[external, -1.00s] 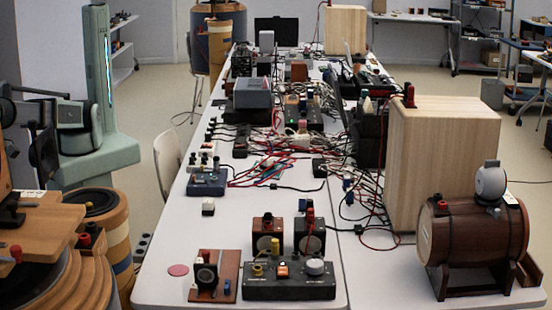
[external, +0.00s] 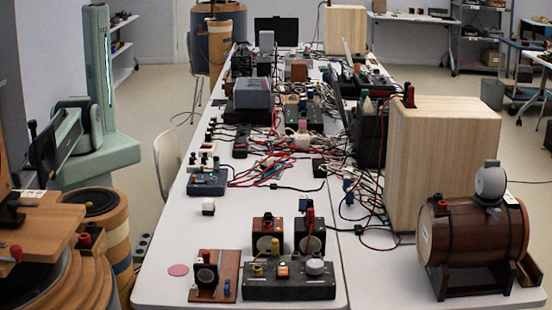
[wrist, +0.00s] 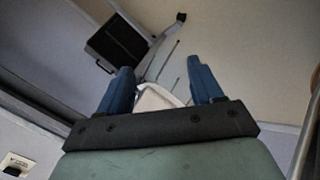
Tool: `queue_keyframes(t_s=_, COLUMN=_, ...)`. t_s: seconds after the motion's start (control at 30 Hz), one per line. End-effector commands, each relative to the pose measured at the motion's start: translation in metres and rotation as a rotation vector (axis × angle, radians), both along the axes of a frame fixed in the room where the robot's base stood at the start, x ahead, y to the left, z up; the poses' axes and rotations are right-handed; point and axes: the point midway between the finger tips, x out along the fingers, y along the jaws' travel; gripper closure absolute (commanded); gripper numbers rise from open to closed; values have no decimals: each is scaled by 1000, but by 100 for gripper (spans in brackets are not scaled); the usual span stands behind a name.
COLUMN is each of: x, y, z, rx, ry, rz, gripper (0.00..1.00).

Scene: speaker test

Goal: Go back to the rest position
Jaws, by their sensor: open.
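My gripper (wrist: 162,78) shows in the wrist view with its two blue fingers apart and nothing held between them. A pale curved edge, perhaps a chair, shows beyond the gap, clear of the fingers. In the external view my green arm stands at the left, with its outer links folded low beside the column. The dark end of the arm is left of the white table, over the wooden stand area, away from the objects on the table. The fingertips cannot be made out there.
The long white table (external: 165,245) holds speakers, tangled cables, a wooden box (external: 445,160) and a brown barrel (external: 480,240). A white chair (external: 167,165) stands at its left edge. Wooden drums (external: 118,235) stand near my arm. The wrist view shows a dark flat object (wrist: 118,42) and floor.

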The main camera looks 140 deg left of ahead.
Motion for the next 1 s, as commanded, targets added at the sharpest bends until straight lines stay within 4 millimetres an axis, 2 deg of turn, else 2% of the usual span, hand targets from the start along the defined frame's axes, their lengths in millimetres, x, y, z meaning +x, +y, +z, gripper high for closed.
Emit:
queue_keyframes(t_s=0.03, x=-12, y=4, z=-9, rx=12, ry=41, rz=22, gripper=34)
queue_keyframes(t_s=0.1, x=-23, y=8, z=-19, rx=30, ry=90, rz=52, gripper=34)
queue_keyframes(t_s=0.2, x=-30, y=19, z=-34, rx=61, ry=141, rz=100, gripper=34)
queue_keyframes(t_s=0.27, x=-29, y=29, z=-44, rx=85, ry=157, rz=132, gripper=34)
queue_keyframes(t_s=0.43, x=-11, y=73, z=-82, rx=173, ry=165, rz=237, gripper=34)
queue_keyframes(t_s=0.57, x=2, y=119, z=-117, rx=260, ry=169, rz=333, gripper=34)
queue_keyframes(t_s=0.77, x=11, y=205, z=-173, rx=416, ry=182, rz=503, gripper=34)
queue_keyframes(t_s=1.0, x=-2, y=308, z=-230, rx=603, ry=209, rz=687, gripper=34)
